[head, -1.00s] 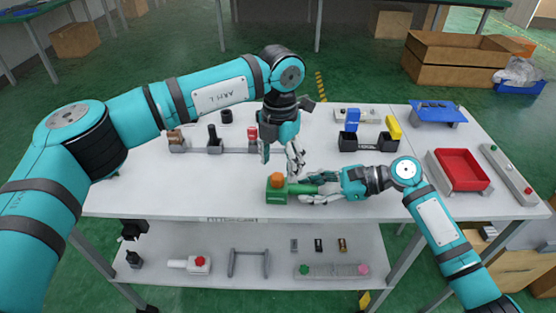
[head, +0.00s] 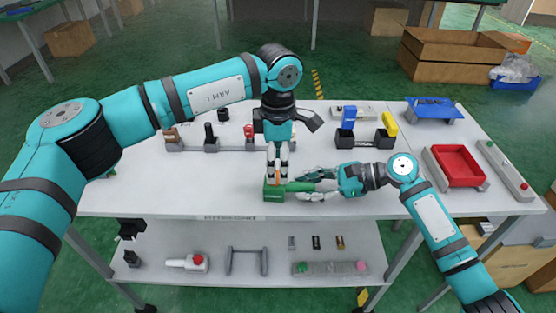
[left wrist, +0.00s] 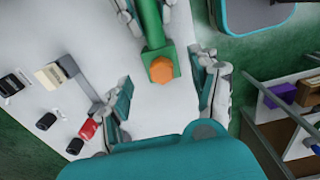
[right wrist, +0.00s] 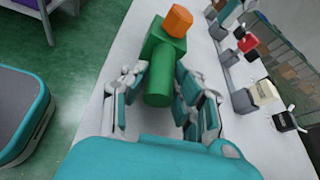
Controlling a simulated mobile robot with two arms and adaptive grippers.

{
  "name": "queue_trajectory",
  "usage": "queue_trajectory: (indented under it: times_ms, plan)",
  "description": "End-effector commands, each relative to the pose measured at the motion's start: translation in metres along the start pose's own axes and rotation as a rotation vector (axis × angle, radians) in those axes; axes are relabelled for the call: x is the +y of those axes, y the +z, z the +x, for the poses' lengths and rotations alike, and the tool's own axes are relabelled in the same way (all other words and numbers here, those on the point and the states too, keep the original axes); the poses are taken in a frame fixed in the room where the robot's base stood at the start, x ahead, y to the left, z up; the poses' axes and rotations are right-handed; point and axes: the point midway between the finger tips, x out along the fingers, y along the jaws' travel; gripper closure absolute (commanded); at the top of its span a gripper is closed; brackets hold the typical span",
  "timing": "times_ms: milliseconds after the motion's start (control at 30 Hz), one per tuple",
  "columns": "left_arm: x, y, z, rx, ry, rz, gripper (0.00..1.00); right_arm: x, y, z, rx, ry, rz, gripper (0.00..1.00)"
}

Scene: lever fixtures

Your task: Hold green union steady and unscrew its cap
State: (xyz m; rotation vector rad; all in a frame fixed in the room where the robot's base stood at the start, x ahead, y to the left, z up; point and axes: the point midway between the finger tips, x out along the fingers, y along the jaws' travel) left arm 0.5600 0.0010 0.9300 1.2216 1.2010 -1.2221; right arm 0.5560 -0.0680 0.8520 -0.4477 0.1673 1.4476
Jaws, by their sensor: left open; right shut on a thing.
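The green union (head: 275,195) is a block with a round green body reaching right, near the table's front middle. Its orange cap (left wrist: 161,70) is a faceted knob on top of the block. My left gripper (head: 277,177) points down over the block, open, with its fingers on both sides of the cap, apart from it in the left wrist view. My right gripper (head: 312,187) is shut on the union's round body (right wrist: 158,90) from the right side. The left fingers hide most of the cap in the head view.
Behind is a grey rack (head: 232,149) with black, brown and red pieces. A black holder (head: 352,139) with blue and yellow pieces stands back right. A red tray (head: 458,168) is at the right. The tabletop left of the union is clear.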

Motion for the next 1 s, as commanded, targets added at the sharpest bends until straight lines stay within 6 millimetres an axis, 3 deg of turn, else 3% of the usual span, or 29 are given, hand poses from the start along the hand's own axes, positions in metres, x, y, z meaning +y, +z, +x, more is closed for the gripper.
queue_trajectory:
  times_ms: [600,867,1000]
  plan:
    - [0.000,0.000,0.028,0.000,-0.002,-0.002,0.37,0.000,0.000,0.000,0.000,0.000,0.000,1.00]
    - [0.000,0.000,0.030,0.001,0.000,-0.002,0.37,0.000,0.000,0.000,0.000,0.000,0.000,1.00]
    - [0.000,0.000,0.030,0.000,0.000,-0.002,0.52,0.000,0.000,0.000,0.000,0.000,0.000,1.00]
